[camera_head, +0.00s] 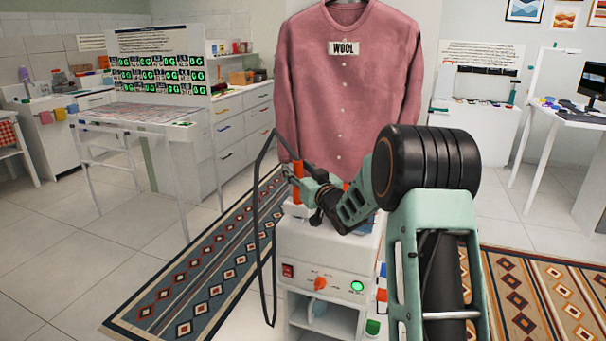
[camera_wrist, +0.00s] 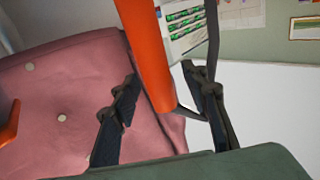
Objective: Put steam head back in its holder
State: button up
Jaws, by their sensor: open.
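The steam head's orange handle (camera_head: 298,169) stands roughly upright above the left side of the white steamer unit (camera_head: 322,250). In the wrist view, the orange handle (camera_wrist: 152,55) lies between the two dark fingers of my gripper (camera_wrist: 160,75). The fingers are apart, with visible gaps beside the handle, so my gripper is open around it. In the head view, my gripper (camera_head: 299,180) reaches left to the handle above the unit. The handle's lower end and its holder are largely hidden by my gripper, so I cannot tell how it is seated.
A black hose (camera_head: 257,225) loops left of the unit. A pink shirt (camera_head: 347,80) labelled wool hangs close behind. Another orange part (camera_wrist: 8,126) shows at the left of the wrist view. Patterned rugs (camera_head: 205,280) flank the unit. A white table (camera_head: 150,112) stands farther left.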

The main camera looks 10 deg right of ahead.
jog(key=v, duration=1.1)
jog(key=shift+s, duration=0.35)
jog(key=shift+d+r, duration=0.1)
jog(key=shift+d, duration=0.05)
